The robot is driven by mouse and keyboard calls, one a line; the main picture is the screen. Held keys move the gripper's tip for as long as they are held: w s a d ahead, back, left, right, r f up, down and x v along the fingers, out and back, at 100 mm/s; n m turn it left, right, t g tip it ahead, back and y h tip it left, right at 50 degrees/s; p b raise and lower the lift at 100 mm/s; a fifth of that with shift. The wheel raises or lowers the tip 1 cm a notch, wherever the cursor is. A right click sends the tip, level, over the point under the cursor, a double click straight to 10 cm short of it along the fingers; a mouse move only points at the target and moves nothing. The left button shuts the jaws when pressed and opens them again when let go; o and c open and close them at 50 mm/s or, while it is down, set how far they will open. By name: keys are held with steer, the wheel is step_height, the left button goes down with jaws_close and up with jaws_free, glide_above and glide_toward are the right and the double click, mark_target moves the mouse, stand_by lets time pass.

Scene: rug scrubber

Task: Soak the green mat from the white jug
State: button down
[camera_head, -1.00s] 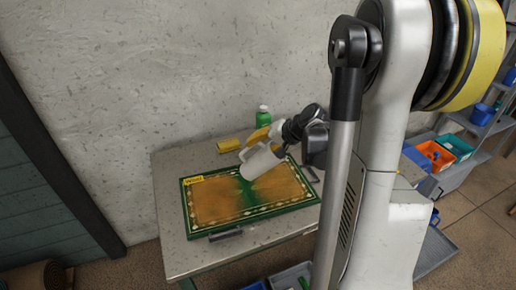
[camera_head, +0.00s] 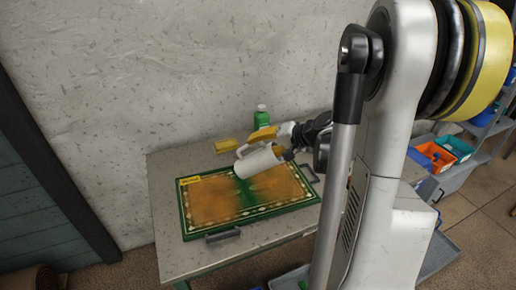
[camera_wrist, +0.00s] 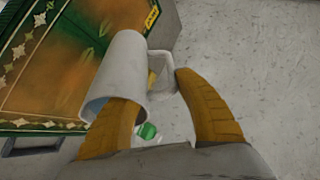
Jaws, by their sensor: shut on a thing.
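The green mat (camera_head: 188,221) lies flat on the table, with a patterned border, large brown-orange patches and a green streak down the middle. The white jug (camera_head: 258,162) is tipped far over, nearly on its side, above the upper middle of the mat. My gripper (camera_head: 283,140) is shut on the jug, at its right end in the head view. In the wrist view, the jug (camera_wrist: 115,72) shows its handle between my brown fingers (camera_wrist: 160,95), with the mat (camera_wrist: 45,75) beyond it. I cannot make out any water stream.
A yellow block (camera_head: 226,145) and a green bottle (camera_head: 262,118) stand behind the mat. Dark handles sit at the mat's front (camera_head: 223,236) and right side. The wall is close behind the table (camera_head: 185,262). Shelves with orange and blue bins (camera_head: 433,157) stand at the right.

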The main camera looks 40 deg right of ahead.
steer(key=shift+s+d+f+b, duration=0.1)
steer(key=shift+d+f+b, duration=0.1)
steer(key=shift+f+b, duration=0.25)
steer(key=shift+r, duration=0.25)
steer(key=shift+t+y, duration=0.3)
steer(key=shift+b, duration=0.35)
stand_by(0.5)
